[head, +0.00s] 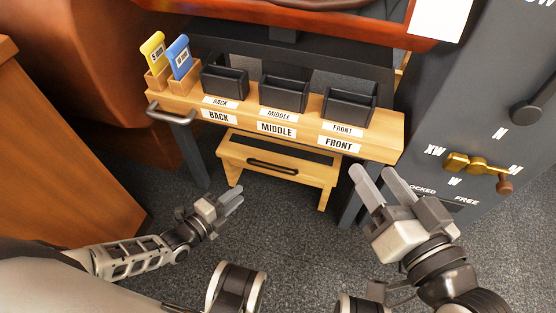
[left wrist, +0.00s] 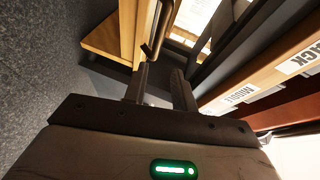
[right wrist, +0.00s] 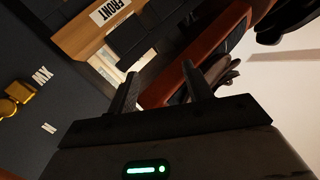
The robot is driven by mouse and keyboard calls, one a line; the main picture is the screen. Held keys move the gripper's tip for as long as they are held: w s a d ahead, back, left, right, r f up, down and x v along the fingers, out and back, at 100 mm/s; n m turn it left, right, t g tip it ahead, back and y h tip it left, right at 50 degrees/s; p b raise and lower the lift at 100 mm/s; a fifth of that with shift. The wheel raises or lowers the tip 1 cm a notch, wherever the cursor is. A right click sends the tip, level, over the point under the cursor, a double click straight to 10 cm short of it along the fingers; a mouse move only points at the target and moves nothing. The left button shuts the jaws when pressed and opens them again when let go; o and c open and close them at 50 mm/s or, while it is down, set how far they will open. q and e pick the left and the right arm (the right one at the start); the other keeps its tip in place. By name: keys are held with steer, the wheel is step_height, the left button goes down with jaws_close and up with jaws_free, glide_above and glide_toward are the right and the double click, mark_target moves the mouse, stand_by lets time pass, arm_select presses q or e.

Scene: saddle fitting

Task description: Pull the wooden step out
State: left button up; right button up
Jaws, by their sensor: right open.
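The wooden step (head: 232,151) stands on the floor under the front of the wooden bench, with a dark bar handle (head: 272,167) across its front. My left gripper (head: 234,199) is in front of the step, lower left of the handle and apart from it. In the left wrist view its fingers (left wrist: 163,72) are parted and empty, with a dark bar (left wrist: 158,28) beyond them, seemingly the handle. My right gripper (head: 372,172) is open and empty, right of the step, before the bench's right end. Its parted fingers also show in the right wrist view (right wrist: 162,82).
The bench front (head: 300,137) carries BACK, MIDDLE and FRONT labels, with black bins (head: 284,95) above. A bar handle (head: 170,113) sticks out at its left. A dark panel with a brass lever (head: 476,165) stands at the right. Carpet (head: 285,230) before the step is clear.

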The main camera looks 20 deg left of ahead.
arm_select(q)
steer(key=b, duration=0.3)
glide_toward(269, 168)
steer(key=b+x, duration=0.4)
steer(key=x, duration=0.6)
steer(key=shift+w+d+f+b, duration=0.15)
steer(key=shift+w+f+b, duration=0.15)
steer(key=shift+b, duration=0.1)
steer(key=shift+w+d+r, duration=0.1)
steer(key=shift+w, duration=0.05)
arm_select(e)
step_height(269, 168, up, 11)
steer(key=n+t+y, duration=0.4)
steer(key=n+y, duration=0.4)
steer(key=n, duration=0.2)
steer(key=shift+w+d+r+n+t, duration=0.15)
steer(key=shift+w+r+n+t, duration=0.05)
steer(key=shift+n+t, duration=0.2)
arm_select(q)
jaws_close()
arm_select(e)
steer(key=shift+r, duration=0.1)
